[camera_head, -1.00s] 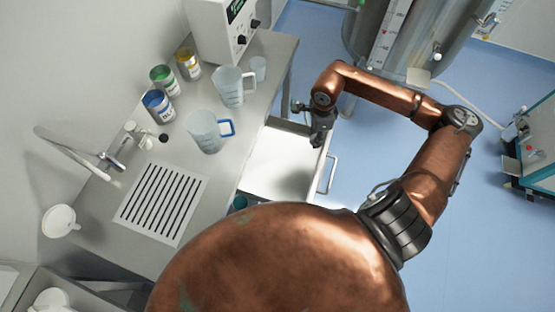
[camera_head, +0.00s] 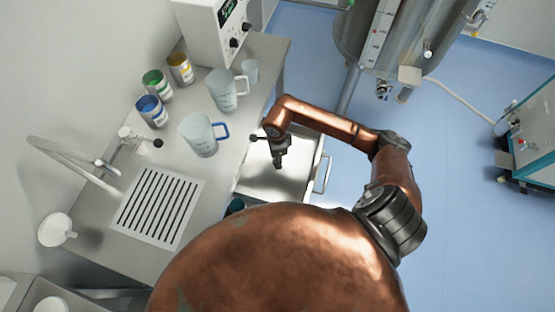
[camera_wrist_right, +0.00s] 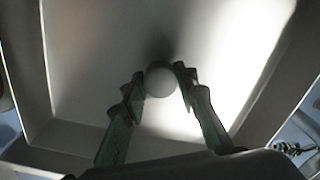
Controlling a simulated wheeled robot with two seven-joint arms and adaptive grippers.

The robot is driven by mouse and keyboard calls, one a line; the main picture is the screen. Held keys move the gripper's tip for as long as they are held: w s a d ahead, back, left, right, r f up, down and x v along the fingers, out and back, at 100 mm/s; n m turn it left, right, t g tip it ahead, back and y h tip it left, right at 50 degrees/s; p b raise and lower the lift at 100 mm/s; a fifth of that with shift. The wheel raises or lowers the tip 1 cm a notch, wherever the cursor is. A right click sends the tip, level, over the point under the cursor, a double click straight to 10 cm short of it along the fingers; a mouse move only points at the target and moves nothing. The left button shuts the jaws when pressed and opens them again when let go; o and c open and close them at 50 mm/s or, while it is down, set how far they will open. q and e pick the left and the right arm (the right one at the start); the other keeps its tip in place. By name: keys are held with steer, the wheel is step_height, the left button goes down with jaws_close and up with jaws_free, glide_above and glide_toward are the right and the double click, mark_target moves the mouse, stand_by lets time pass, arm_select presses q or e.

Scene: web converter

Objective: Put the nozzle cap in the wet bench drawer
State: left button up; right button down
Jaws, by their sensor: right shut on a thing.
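My right gripper (camera_head: 278,162) is over the open wet bench drawer (camera_head: 305,185), which is pulled out from the bench front. The cap's height above the floor is hard to tell. In the head view the cap is too small to make out at the fingertips. My left gripper is not in view.
On the bench (camera_head: 225,170) stand two jugs, one with a blue handle (camera_head: 203,135), a small cup (camera_head: 250,70), three paint tins (camera_head: 152,112), a white instrument (camera_head: 215,35) and a tap (camera_head: 75,163). A steel tank (camera_head: 400,40) stands at the back. Blue floor is free right of the drawer.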

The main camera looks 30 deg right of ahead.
steer(key=shift+f, duration=0.4)
steer(key=shift+f, duration=0.2)
steer(key=c, duration=1.5)
jaws_free()
steer(key=shift+r, duration=6.2)
